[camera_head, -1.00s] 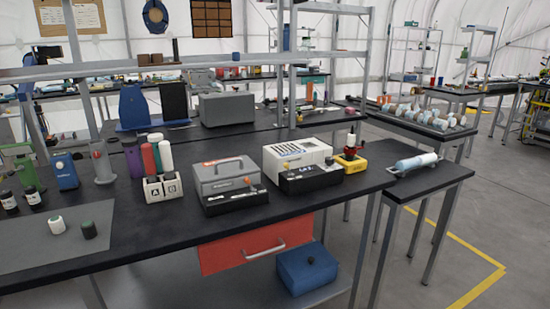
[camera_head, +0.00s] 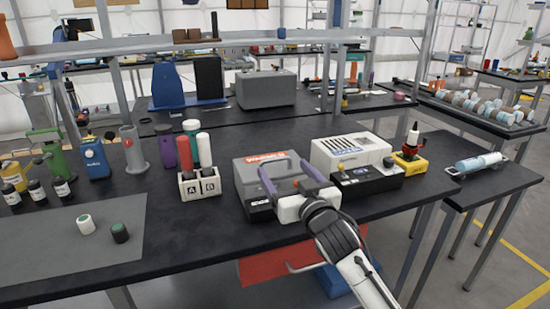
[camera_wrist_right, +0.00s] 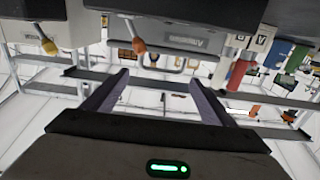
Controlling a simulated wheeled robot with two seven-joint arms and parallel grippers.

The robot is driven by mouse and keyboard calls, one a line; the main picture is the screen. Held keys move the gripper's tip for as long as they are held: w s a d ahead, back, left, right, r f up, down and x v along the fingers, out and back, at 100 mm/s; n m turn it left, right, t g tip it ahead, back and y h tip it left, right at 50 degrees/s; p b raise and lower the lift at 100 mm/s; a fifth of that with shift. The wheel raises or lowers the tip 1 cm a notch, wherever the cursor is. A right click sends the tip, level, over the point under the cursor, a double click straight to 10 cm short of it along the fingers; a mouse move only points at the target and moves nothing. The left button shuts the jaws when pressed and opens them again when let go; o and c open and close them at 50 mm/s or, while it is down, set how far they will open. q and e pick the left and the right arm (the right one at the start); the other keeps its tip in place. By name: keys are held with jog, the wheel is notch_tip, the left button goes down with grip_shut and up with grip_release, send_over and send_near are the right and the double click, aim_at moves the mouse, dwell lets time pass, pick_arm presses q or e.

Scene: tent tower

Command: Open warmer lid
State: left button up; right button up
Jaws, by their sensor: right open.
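The warmer (camera_head: 247,172) is a grey box with a lettered lid and a grey top handle, standing on the black bench; its lid looks closed. My right gripper (camera_head: 287,174) is open, with its two purple-grey fingers spread in front of and over the warmer's right part. It hides part of the lid, handle and front panel. I cannot tell whether the fingers touch it. In the right wrist view, which is upside down, the open fingers (camera_wrist_right: 157,85) have nothing between them and the warmer (camera_wrist_right: 180,15) is at the top. My left gripper is not in view.
A white device (camera_head: 345,149) with a black front panel stands close on the warmer's right. A red drawer (camera_head: 270,267) is below the bench top.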

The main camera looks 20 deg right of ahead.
aim_at(276, 160)
jog(key=w, duration=0.5)
jog(key=shift+w+a, duration=0.15)
jog(key=shift+w, duration=0.85)
